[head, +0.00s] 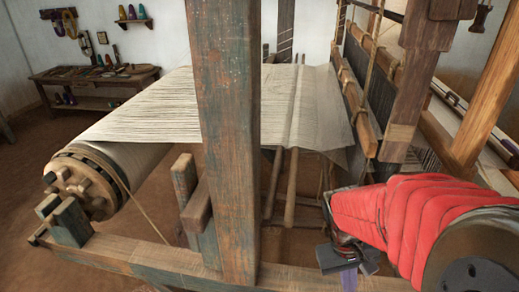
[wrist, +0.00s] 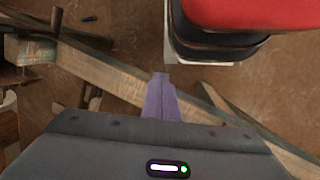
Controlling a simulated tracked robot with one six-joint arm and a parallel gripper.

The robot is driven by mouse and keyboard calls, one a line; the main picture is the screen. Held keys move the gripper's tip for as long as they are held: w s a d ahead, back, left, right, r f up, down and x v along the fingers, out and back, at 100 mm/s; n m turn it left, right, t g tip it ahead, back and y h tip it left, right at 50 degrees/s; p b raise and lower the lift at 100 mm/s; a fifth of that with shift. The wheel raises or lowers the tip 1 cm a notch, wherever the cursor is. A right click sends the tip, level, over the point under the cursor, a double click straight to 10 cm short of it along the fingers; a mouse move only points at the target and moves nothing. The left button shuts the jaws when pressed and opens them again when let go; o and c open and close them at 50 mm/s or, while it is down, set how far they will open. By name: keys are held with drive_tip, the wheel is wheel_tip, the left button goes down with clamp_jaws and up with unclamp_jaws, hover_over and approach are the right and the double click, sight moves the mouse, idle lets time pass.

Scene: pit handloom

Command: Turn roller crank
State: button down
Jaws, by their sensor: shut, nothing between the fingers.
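The warp roller (head: 120,160) lies at the left of the loom in the head view, wound with pale threads. Its near end is a round wooden disc with several pegs (head: 75,185). I cannot make out a separate crank handle on it. My gripper (head: 348,280) is at the lower right of the head view, pointing down, far right of the roller and apart from it. In the wrist view my gripper's purple fingers (wrist: 160,80) are together with nothing between them, above a wooden beam.
A thick upright post (head: 228,140) stands between my gripper and the roller. A low beam (head: 150,258) runs along the front. In the wrist view a wooden block (wrist: 30,50) and a dark peg (wrist: 57,20) show at upper left. A tool bench (head: 95,75) stands far back.

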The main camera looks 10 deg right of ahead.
drive_tip(key=w+a+r+n+t+y, duration=0.1)
drive_tip(key=a+r+t, duration=0.6)
drive_tip(key=a+r, duration=0.7)
wheel_tip(320, 180, up, 2)
drive_tip(key=shift+w+a+r+n+t+y, duration=0.1)
drive_tip(key=shift+w+a+n+t+y, duration=0.25)
drive_tip(key=shift+w, duration=0.6)
drive_tip(key=c, duration=2.5)
unclamp_jaws()
drive_tip(key=shift+d, duration=0.15)
drive_tip(key=o, duration=0.7)
drive_tip(key=shift+o, duration=0.2)
